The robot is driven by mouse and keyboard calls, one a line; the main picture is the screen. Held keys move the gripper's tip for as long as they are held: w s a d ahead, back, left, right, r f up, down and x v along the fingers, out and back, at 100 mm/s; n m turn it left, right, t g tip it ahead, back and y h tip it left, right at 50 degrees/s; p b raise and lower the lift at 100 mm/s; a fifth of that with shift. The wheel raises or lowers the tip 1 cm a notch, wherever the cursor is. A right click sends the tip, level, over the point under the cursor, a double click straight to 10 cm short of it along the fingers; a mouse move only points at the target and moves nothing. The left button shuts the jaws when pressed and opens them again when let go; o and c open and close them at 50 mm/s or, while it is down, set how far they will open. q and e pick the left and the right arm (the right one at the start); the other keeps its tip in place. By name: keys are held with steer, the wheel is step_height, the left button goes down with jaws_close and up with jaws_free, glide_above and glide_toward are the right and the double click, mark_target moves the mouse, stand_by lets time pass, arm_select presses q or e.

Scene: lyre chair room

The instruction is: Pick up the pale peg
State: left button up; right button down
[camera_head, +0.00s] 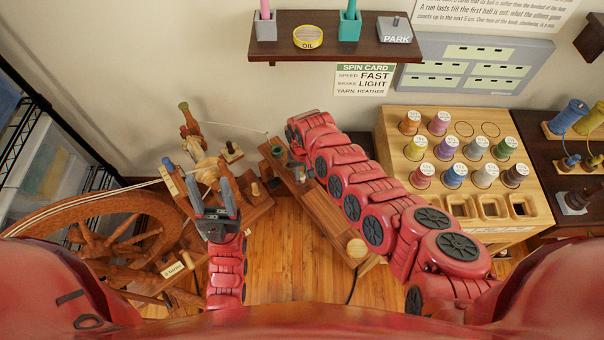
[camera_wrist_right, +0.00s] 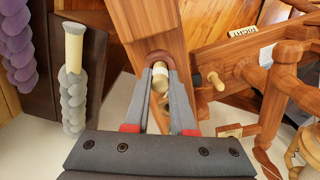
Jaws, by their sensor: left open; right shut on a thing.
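In the right wrist view, my right gripper (camera_wrist_right: 160,82) is shut on a short pale peg (camera_wrist_right: 160,72) with a lighter band. The peg is in front of a dark opening in a wooden board (camera_wrist_right: 142,25); I cannot tell whether it still touches the board. In the head view, my right arm hides this peg and most of the right gripper's jaws. Another small pale peg (camera_wrist_right: 216,81) sticks out of a wooden bar to the right. My left gripper (camera_head: 213,190) is open and empty in front of the spinning wheel's frame.
The spinning wheel (camera_head: 85,205) fills the left side. A rack of coloured spools (camera_head: 540,195) stands at right. A wall shelf (camera_head: 325,42) is above. In the wrist view, a grey twisted roll (camera_wrist_right: 74,100) stands at left and a RIGHT label (camera_wrist_right: 243,31) at upper right.

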steer(key=shift+r, duration=0.95)
steer(key=shift+s+a+r+p, duration=0.1)
steer(key=shift+s+r+p, duration=0.15)
steer(key=shift+s, duration=0.35)
steer(key=shift+s+a+r+p, duration=0.1)
steer(key=shift+s+r+p, duration=0.15)
steer(key=shift+s, duration=0.3)
steer(key=s+r+b, duration=0.1)
steer(key=s, duration=1.2)
steer(key=shift+s+a+r, duration=0.15)
steer(key=shift+s+a, duration=0.15)
steer(key=shift+a, duration=0.15)
steer(key=w+a+r+n+p, duration=0.35)
steer(key=w+a, duration=0.35)
steer(key=w, duration=0.5)
steer(key=n+p, duration=0.2)
steer(key=n, duration=0.1)
glide_above(302, 173)
steer(key=shift+w+a+r+m, duration=0.15)
steer(key=shift+a+r+m, duration=0.1)
steer(key=shift+a, duration=0.2)
steer(key=shift+d, duration=0.45)
